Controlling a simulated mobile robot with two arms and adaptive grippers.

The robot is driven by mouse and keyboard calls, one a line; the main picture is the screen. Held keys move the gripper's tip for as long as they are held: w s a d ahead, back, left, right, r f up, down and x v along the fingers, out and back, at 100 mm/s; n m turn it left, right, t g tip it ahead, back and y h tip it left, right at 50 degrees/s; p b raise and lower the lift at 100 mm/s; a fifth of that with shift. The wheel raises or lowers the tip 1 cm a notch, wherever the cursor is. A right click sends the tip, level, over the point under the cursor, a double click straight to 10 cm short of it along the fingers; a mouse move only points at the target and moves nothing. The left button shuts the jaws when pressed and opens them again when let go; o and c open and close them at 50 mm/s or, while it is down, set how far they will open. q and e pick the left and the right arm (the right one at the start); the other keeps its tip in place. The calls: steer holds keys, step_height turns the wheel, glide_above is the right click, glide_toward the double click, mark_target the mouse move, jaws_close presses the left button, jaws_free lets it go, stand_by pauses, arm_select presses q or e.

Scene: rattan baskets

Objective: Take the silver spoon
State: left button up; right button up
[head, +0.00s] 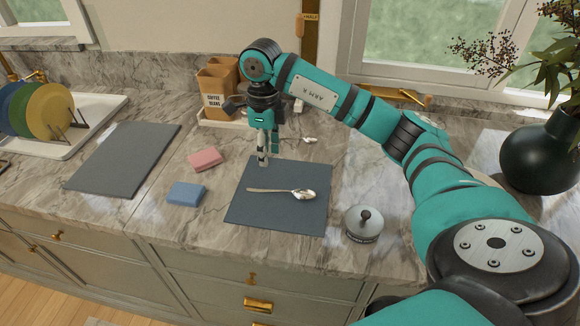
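The silver spoon (283,192) lies flat on a dark grey mat (265,218), its handle to the left and its bowl to the right. My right gripper (268,158) points down above the far left part of the mat, behind the spoon and apart from it. Its fingers look spread with nothing between them, though they are small in this view. My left gripper is not in the head view.
A pink sponge (205,159) and a blue sponge (186,194) lie left of the mat. A round lidded jar (362,224) stands at its right. Coffee canisters (215,92) stand behind. A dark vase (540,158) is far right. A larger grey mat (125,158) lies left.

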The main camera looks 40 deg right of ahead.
mark_target(269, 191)
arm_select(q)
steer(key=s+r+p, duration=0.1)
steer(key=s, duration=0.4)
arm_select(e)
steer(key=f, duration=0.6)
steer(key=shift+w+f+p, duration=0.3)
steer(key=shift+f+p, duration=0.05)
steer(key=shift+s+f, duration=0.1)
steer(key=shift+f, duration=0.35)
steer(key=shift+s+d+f+p, duration=0.1)
steer(key=shift+f+p, duration=0.8)
steer(key=shift+p, duration=0.15)
step_height(269, 191, down, 3)
steer(key=shift+r+p, duration=0.2)
steer(key=shift+p, duration=0.15)
steer(key=shift+f, duration=0.4)
steer(key=shift+c, duration=0.3)
steer(key=c, duration=0.7)
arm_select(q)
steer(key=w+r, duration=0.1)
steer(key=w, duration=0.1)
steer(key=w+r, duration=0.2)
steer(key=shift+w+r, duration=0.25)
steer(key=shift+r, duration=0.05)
arm_select(e)
jaws_close()
